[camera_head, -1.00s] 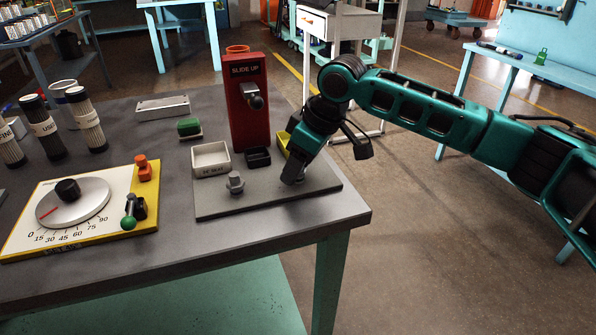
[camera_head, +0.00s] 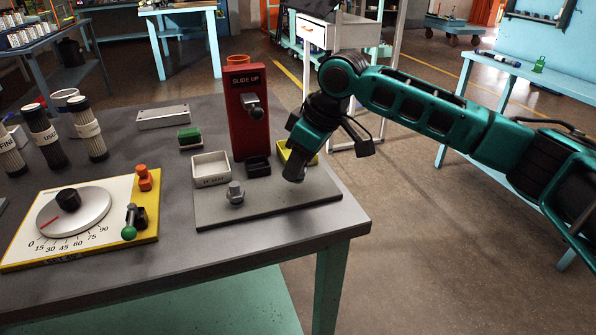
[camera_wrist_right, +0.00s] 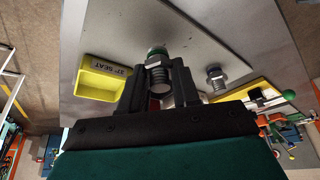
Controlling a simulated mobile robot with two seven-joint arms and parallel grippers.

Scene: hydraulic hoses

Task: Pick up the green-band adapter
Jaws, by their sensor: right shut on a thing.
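The green-band adapter (camera_wrist_right: 156,58) is a grey threaded fitting with a green ring at its far end, in the right wrist view. My right gripper (camera_wrist_right: 158,76) is shut on it, one finger on each side. In the head view my right gripper (camera_head: 294,176) points down over the right part of the grey plate (camera_head: 270,208), and it hides the adapter. I cannot tell how far the adapter is off the plate. My left gripper is not in view.
A second grey adapter (camera_head: 235,193) stands on the plate, also in the right wrist view (camera_wrist_right: 216,77). A yellow tray (camera_wrist_right: 95,86), a white tray (camera_head: 211,169) and a black tray (camera_head: 258,166) are close by. A red "SLIDE UP" post (camera_head: 247,120) stands behind.

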